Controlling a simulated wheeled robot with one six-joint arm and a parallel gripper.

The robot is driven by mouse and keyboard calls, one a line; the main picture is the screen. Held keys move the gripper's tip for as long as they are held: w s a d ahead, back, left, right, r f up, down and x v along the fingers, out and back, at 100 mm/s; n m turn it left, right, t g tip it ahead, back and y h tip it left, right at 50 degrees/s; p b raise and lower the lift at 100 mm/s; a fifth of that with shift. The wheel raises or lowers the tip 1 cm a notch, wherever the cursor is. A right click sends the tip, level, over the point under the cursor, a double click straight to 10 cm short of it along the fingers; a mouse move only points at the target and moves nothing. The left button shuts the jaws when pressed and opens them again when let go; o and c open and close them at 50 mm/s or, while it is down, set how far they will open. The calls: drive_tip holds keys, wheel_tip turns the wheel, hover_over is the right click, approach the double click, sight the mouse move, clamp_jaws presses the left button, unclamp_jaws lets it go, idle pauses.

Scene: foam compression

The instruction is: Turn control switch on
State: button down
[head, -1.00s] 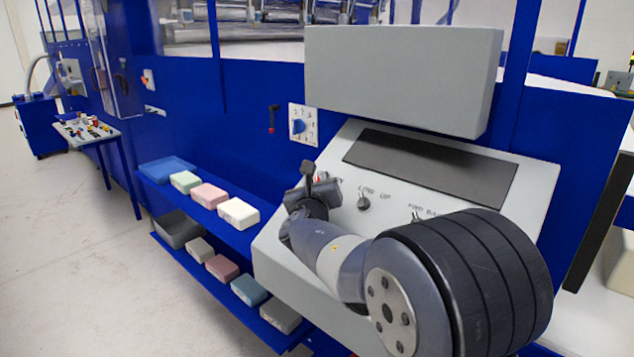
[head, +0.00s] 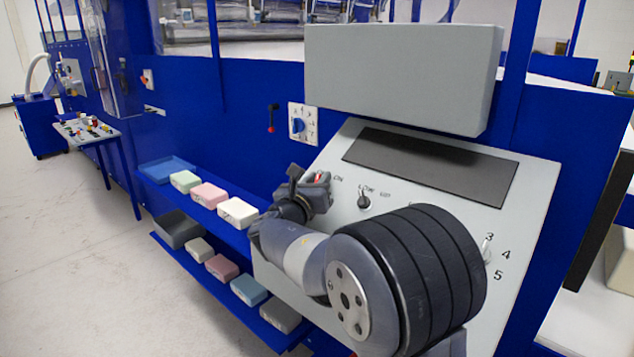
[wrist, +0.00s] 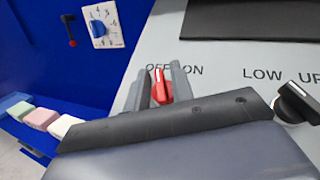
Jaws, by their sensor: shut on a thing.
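The control switch is a small red knob (wrist: 158,88) with a white pointer line, on the grey sloped panel between the OFF and ON labels. In the wrist view its pointer stands roughly upright, its top close to the OFF label. My gripper (wrist: 163,84) has one grey finger on each side of the red knob and is shut on it. In the head view my gripper (head: 315,187) is at the panel's upper left corner, with a bit of the red knob (head: 318,177) showing between the fingers. The knob's base is hidden by my gripper.
A black LOW/UP knob (wrist: 297,100) sits close to the right of my gripper. A blue rotary dial (head: 298,126) is on the wall behind. A grey box (head: 400,75) overhangs the panel (head: 490,225). Foam blocks (head: 238,211) lie on shelves to the left.

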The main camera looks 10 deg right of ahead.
drive_tip(key=m+g+h, duration=0.2)
drive_tip(key=m+h, duration=0.1)
drive_tip(key=m, duration=0.1)
drive_tip(key=shift+g+p, duration=0.3)
drive_tip(key=m+g+h+p, duration=0.1)
drive_tip(key=m+g+h, duration=0.1)
drive_tip(key=m+g, duration=0.1)
drive_tip(key=shift+r+m+h+p, duration=0.1)
drive_tip(key=shift+m+h+p, duration=0.3)
drive_tip(key=shift+m, duration=0.1)
drive_tip(key=m+g+p, duration=0.2)
drive_tip(key=m+g, duration=0.1)
drive_tip(key=m+g+h+p, duration=0.1)
drive_tip(key=m+g+p, duration=0.2)
drive_tip(key=g, duration=0.1)
drive_tip(key=shift+m+h+p, duration=0.3)
drive_tip(key=shift+m, duration=0.1)
drive_tip(key=shift+s+m+g+p, duration=0.1)
drive_tip(key=shift+m+g+p, duration=1.05)
drive_tip(key=shift+g, duration=0.25)
drive_tip(key=shift+f, duration=0.2)
drive_tip(key=c, duration=1.5)
unclamp_jaws()
drive_tip(key=shift+r, duration=0.1)
